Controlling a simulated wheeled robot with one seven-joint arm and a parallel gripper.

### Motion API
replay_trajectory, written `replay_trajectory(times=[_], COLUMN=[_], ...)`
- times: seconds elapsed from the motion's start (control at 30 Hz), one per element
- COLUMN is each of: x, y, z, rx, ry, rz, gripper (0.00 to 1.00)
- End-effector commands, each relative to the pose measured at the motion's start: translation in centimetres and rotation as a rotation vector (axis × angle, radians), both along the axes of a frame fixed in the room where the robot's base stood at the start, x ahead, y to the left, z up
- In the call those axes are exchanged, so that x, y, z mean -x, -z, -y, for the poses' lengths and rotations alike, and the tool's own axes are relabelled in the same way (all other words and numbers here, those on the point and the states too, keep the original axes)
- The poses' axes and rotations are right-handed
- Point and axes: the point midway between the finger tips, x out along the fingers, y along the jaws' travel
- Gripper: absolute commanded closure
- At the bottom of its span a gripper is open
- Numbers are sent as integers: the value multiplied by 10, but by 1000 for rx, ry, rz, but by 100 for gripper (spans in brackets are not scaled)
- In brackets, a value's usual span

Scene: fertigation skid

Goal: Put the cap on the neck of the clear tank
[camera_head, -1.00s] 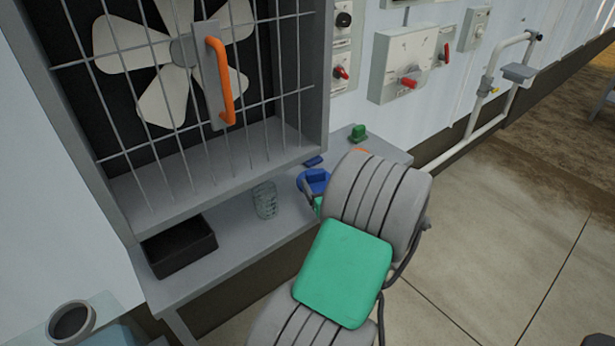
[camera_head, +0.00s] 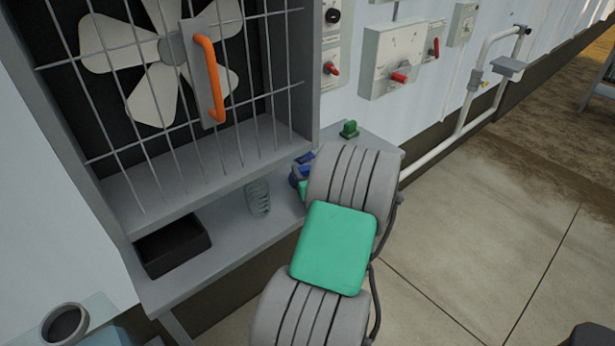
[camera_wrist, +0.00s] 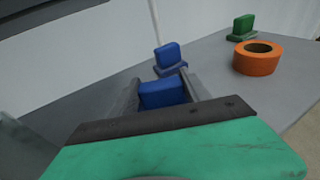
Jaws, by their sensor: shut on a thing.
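The clear tank (camera_head: 100,331) is at the bottom left of the head view, cut off by the frame edge. Its grey round neck (camera_head: 65,325) is open on top. My gripper (camera_wrist: 160,88) is shut on a blue cap (camera_wrist: 162,95), whose upright block shows between the fingers in the wrist view. The cap's lower part is hidden there. In the head view a bit of blue (camera_head: 297,175) shows beside my arm, above the grey bench; my arm hides the rest. The tank's neck is well to the left of my gripper.
Another blue piece (camera_wrist: 170,60), a green piece (camera_wrist: 243,27) and an orange ring (camera_wrist: 258,58) stand on the bench (camera_head: 222,235). A fan cage (camera_head: 215,160) overhangs the bench.

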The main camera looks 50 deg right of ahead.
Motion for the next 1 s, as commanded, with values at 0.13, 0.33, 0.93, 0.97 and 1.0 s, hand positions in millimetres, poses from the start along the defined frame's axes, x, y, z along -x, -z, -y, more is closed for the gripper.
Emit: replay_trajectory(times=[0.13,0.33,0.93,0.97,1.0], x=[0,0,7,7,8], y=[0,0,-22,-27,-34], z=[0,0,-2,-2,-2], rx=[0,0,3,4,6], ry=[0,0,-1,-1,-1], rz=[0,0,1,2,1], gripper=[63,79,95,95,95])
